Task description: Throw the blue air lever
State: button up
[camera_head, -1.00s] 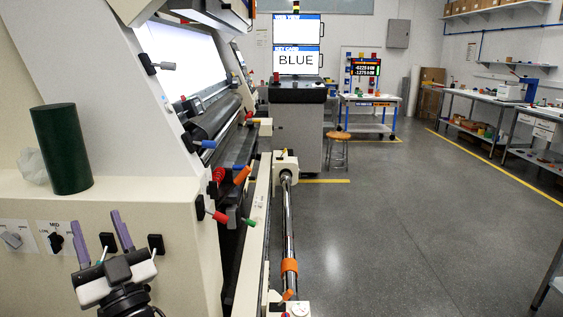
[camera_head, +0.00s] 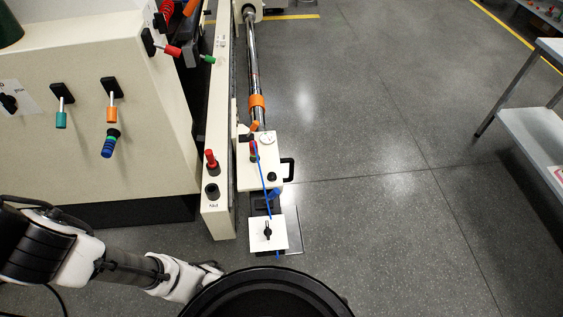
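A blue-handled part (camera_head: 108,148) with a green and black collar sits on the cream machine's front panel, just below an orange-handled lever (camera_head: 112,113). A teal-handled lever (camera_head: 61,119) hangs to its left. Another small blue part (camera_head: 275,193) shows low on the fixture by the rail, beside a thin blue tube. I cannot tell from the frames which blue part is the air lever. My arm reaches in from the lower left, and its white end, my gripper (camera_head: 212,270), is low over the floor, apart from both. Its fingers are too small and partly hidden to judge.
A red knob (camera_head: 211,160) stands on the cream beam. A white plate with a black knob (camera_head: 267,233) is below. Floor right of the rail is clear up to a table (camera_head: 545,120).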

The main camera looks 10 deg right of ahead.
aim_at(276, 191)
jog(key=k+l+u, duration=0.1)
jog(key=l, duration=0.3)
jog(key=k+l+u, duration=0.15)
jog(key=l, duration=0.3)
jog(key=k+l+u, duration=0.1)
jog(key=l, duration=0.3)
jog(key=k+l+u, duration=0.1)
jog(key=l, duration=0.25)
